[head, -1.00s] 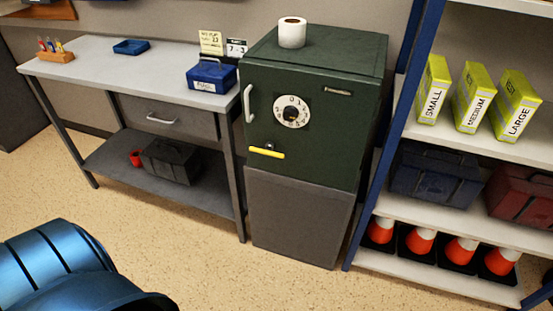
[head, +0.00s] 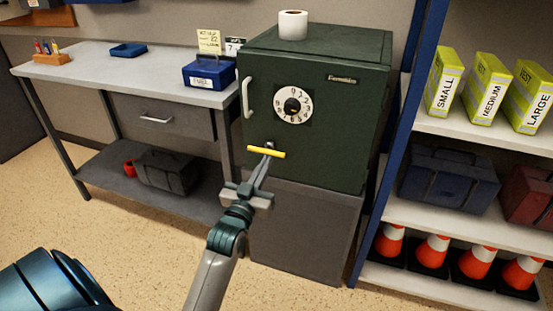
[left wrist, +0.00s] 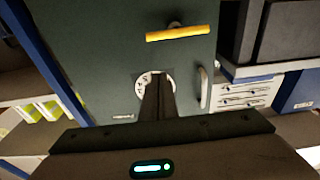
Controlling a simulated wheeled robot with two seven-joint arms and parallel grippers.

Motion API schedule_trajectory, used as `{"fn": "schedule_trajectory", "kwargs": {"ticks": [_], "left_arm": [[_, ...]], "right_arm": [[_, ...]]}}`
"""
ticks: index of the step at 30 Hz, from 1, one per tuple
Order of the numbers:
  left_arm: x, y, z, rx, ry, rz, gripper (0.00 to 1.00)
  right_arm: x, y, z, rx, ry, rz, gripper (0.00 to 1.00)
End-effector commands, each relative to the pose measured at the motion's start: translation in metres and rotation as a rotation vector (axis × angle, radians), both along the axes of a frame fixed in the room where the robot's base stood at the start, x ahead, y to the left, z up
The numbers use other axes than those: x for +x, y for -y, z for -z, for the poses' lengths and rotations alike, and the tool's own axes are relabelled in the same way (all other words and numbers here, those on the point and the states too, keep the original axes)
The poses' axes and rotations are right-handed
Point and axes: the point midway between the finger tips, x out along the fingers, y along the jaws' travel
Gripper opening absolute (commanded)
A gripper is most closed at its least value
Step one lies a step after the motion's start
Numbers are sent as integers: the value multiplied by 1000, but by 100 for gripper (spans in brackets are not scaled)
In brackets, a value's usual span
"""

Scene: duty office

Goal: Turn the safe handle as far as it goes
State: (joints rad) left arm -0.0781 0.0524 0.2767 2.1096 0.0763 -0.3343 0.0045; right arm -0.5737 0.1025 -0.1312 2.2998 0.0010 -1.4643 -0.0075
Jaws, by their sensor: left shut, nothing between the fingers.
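The dark green safe (head: 345,120) stands on a grey base in the middle of the head view. Its handle (head: 266,152) is a yellow bar low on the door, nearly level, dipping slightly to the right. The handle also shows near the top of the upside-down left wrist view (left wrist: 182,33). My left gripper (head: 267,161) is shut and empty in front of the door, its tips overlapping the handle in the head view. In the left wrist view its fingers (left wrist: 156,82) overlap the dial and show apart from the handle. My right gripper is out of view.
A white dial (head: 293,104) sits above the handle, and a pale vertical pull (head: 247,98) is on the door's left edge. A paper roll (head: 293,25) stands on the safe. A grey workbench (head: 75,65) is close on the left, shelves (head: 425,222) on the right.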

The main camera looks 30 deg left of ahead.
Motion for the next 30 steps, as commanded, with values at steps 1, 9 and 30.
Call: {"fn": "schedule_trajectory", "kwargs": {"ticks": [1, 9, 30], "left_arm": [[0, 0, -1, 0, 1, 0, 0], [1, 0, 0, 0, -1, 1, 0], [78, -18, -12, 0, 0, 1, 0]], "right_arm": [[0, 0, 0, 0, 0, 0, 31], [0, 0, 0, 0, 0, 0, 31], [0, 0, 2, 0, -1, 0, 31]]}}
